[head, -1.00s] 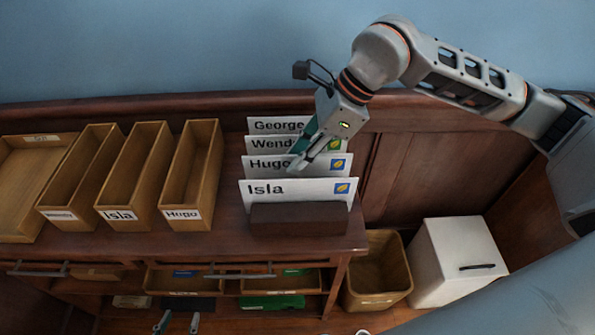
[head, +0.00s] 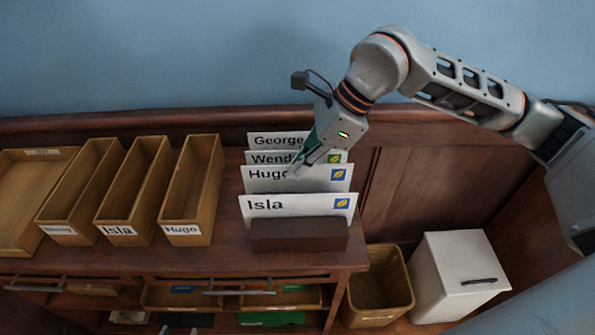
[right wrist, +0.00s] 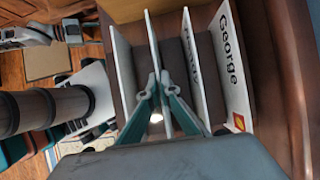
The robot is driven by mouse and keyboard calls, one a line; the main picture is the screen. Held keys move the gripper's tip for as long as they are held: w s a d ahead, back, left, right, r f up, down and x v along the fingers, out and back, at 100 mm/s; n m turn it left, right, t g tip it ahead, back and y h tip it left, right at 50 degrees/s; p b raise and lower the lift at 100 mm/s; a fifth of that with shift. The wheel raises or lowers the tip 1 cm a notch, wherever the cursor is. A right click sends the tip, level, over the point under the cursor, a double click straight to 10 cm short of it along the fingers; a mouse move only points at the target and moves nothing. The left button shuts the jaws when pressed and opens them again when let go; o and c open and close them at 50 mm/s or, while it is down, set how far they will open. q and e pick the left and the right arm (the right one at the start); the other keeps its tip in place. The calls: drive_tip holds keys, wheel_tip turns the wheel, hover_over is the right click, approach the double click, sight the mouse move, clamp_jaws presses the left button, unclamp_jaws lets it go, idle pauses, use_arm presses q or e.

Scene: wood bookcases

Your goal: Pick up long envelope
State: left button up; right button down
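Several long white name-labelled envelopes stand upright in a dark wooden holder (head: 298,236) on the desk. From back to front they are George (head: 278,140), Wendy (head: 268,158), Hugo (head: 268,176) and Isla (head: 268,206). My right gripper (head: 299,165) reaches down from above and is shut on the Hugo envelope. In the right wrist view its fingertips (right wrist: 158,84) pinch this envelope (right wrist: 153,45) from both faces, with Wendy (right wrist: 194,70) and George (right wrist: 231,70) to the right. My left gripper (head: 179,331) only just shows at the bottom edge, its tips apart.
Open wooden trays labelled Isla (head: 121,230) and Hugo (head: 182,230) stand left of the holder, with more trays beyond. A wooden bin (head: 376,314) and a white box (head: 459,262) stand on the floor at right. Shelves with drawers lie under the desktop.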

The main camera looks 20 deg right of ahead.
wheel_tip(320, 180, up, 19)
drive_tip(key=p, duration=0.1)
drive_tip(key=shift+f, duration=0.2)
idle(0.6)
